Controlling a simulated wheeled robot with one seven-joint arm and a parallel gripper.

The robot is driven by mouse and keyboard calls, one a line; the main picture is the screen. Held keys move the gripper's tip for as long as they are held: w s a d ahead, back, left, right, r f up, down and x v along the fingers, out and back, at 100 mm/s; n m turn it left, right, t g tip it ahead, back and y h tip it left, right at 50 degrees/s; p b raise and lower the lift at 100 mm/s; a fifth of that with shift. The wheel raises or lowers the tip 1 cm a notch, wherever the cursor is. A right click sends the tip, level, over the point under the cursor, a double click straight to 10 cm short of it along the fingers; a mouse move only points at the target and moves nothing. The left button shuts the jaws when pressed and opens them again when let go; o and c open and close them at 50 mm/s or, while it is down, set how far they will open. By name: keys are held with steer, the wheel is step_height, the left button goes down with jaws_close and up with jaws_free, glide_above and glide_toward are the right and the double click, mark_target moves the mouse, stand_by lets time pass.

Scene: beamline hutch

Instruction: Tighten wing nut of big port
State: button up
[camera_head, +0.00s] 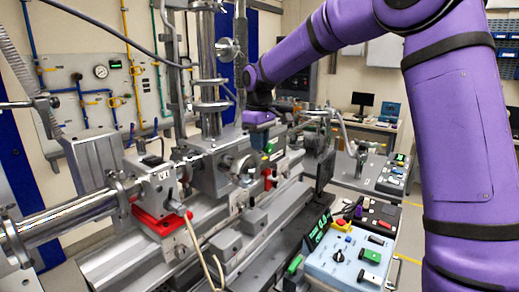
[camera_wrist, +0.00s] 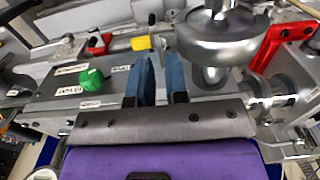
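My purple arm reaches over the beamline, and its gripper shows in the wrist view (camera_wrist: 161,62) with two blue fingers, parallel and a narrow gap apart. A small grey metal piece, perhaps the wing nut (camera_wrist: 159,42), is at the fingertips. I cannot tell whether the fingers touch it. To the right of the fingers is a large round metal flange on a short neck, perhaps the big port (camera_wrist: 222,42).
A green knob (camera_wrist: 91,79) is left of the fingers, a yellow block (camera_wrist: 141,43) beyond them, and a red bracket (camera_wrist: 274,45) at right. A steel tube (camera_head: 65,217) lies at left. A control box (camera_head: 345,258) stands at front right.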

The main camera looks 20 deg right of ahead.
mark_target(260, 155)
steer(key=shift+f, duration=1.2)
jaws_close()
steer(key=shift+m, duration=3)
